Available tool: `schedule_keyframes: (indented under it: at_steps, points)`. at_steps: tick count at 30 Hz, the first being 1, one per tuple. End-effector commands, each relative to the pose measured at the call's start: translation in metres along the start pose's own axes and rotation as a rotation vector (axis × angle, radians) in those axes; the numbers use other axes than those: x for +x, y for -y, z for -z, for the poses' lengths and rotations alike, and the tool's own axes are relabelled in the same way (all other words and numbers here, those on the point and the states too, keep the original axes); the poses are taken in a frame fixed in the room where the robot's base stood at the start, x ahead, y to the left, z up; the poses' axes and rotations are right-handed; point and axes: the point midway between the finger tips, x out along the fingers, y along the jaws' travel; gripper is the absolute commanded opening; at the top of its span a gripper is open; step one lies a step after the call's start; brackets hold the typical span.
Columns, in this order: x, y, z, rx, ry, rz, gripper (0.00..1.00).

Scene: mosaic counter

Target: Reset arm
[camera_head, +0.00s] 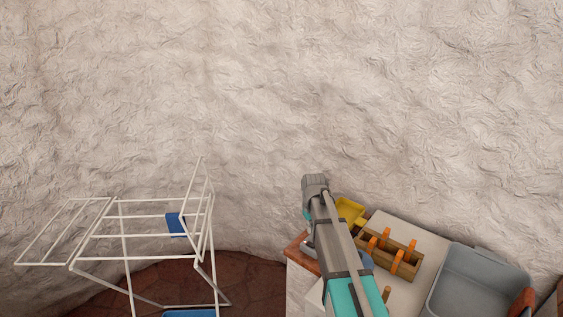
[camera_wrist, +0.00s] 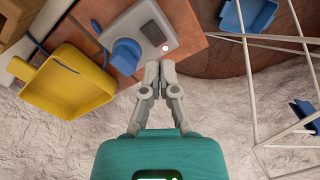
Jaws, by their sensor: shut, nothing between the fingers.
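My gripper (camera_wrist: 160,72) shows in the wrist view with its two grey fingers together and nothing between them. The fingertips point toward a grey box with a blue piece on it (camera_wrist: 140,25) on the reddish-brown counter edge. I cannot tell the height of the fingertips above it, and no contact is clear. In the head view my arm extends over the left end of the counter, and it mostly hides the gripper.
A yellow tray (camera_wrist: 68,90) is left of my gripper in the wrist view. On the counter are a wooden box with orange handles (camera_head: 388,251) and a grey tub (camera_head: 478,283). A white drying rack (camera_head: 150,233) with blue pieces stands left of the counter. A rough wall is behind.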

Motion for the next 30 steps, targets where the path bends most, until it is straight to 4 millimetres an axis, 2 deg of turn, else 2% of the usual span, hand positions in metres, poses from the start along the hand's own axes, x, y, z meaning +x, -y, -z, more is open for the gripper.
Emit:
schedule_keyframes:
  at_steps: [5,15,21,25,30]
  points:
    - [0.000,0.010,-0.039,0.036,0.000,0.000,0.00]
    - [0.000,0.033,-0.134,0.143,0.001,-0.001,0.00]
    - [0.000,0.046,-0.183,0.203,0.001,-0.001,0.00]
    - [0.000,0.052,-0.203,0.229,0.001,-0.001,0.00]
    - [0.000,0.055,-0.213,0.245,0.001,-0.001,0.00]
